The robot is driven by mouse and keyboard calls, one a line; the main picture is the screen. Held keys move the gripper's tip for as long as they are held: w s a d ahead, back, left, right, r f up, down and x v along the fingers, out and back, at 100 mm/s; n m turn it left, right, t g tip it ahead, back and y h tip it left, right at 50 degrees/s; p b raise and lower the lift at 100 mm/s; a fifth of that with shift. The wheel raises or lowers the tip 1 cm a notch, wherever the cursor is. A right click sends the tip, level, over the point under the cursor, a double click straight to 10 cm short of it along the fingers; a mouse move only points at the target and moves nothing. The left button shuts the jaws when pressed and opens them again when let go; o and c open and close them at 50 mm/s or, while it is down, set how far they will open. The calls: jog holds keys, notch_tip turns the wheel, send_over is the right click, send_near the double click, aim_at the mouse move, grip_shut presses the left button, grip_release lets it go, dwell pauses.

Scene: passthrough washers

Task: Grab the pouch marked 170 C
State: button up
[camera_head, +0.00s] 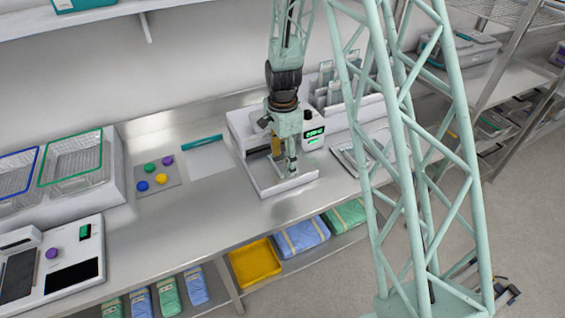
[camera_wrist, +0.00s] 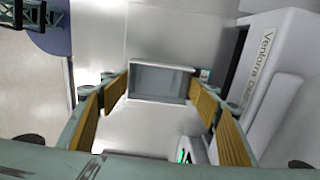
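I cannot read a 170 C mark on anything in either view. Several pale, flat, pouch-like items (camera_head: 326,76) stand upright in a rack behind the white machine, and their markings are too small to read. My gripper (camera_head: 284,165) points down over the low front platform of the white machine (camera_head: 262,183). In the wrist view my gripper (camera_wrist: 160,98) is open, its yellow-padded fingers wide apart. Beyond and between the fingertips is a grey rectangle with a pale rim (camera_wrist: 160,82); I cannot tell what it is. Nothing appears held.
A machine with a green display (camera_head: 314,133) stands right beside my gripper. Metal trays (camera_head: 362,150) lie to its right. Left are a mat with coloured knobs (camera_head: 158,178), wire baskets (camera_head: 72,160) and a scale-like device (camera_head: 50,262). Wrapped packs (camera_head: 301,238) and a yellow tray (camera_head: 254,263) are below.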

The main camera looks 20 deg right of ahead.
aim_at(283, 162)
jog(key=shift+r, duration=0.2)
jog(key=shift+r, duration=1.4)
jog(key=shift+s+r, duration=0.1)
jog(key=shift+r, duration=0.1)
jog(key=s+a+r+b, duration=0.1)
jog(key=s, duration=1.4)
jog(key=shift+s+a+r, duration=0.2)
jog(key=shift+s, duration=0.15)
jog(key=shift+w, duration=0.1)
